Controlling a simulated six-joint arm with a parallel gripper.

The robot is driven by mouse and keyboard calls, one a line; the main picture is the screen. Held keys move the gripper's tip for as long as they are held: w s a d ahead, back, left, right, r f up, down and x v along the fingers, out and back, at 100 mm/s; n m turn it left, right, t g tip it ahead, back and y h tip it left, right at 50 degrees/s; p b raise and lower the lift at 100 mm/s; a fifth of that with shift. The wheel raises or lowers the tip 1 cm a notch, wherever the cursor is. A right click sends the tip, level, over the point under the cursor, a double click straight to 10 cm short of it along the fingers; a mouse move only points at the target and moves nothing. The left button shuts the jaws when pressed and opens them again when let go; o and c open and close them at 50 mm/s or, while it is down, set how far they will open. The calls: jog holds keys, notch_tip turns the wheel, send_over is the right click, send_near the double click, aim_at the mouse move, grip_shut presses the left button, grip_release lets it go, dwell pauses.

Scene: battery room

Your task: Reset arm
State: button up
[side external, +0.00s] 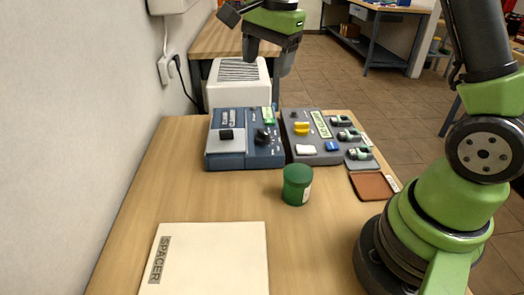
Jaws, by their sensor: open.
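My gripper (268,54) is at the top of the side external view, dark-fingered and pointing down. Its jaws are open with nothing between them. It hangs in the air, in line with the white vented box (222,95) behind the table's far end. My green and black arm rises from its base at the right, and the links joining it to the gripper run out of the picture.
On the wooden table (190,197) stand a blue-grey control unit (226,157), a grey panel (320,153) with small parts on it, a green jar (297,186) and a brown pad (370,186). A cream board marked SPACER (215,262) lies in front. A wall borders the left.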

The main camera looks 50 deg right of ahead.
jog(key=s+a+r+n+t, duration=0.3)
jog(key=s+a+r+n, duration=0.2)
jog(key=s+r+n, duration=0.45)
jog(key=s+a+f+n+t+y, duration=0.1)
jog(key=s+f+n+t, duration=0.1)
jog(key=s, duration=0.9)
jog(key=shift+s+a+f+n+y, duration=0.2)
jog(key=shift+a+f+n+y, duration=0.15)
jog(key=shift+f+n, duration=0.25)
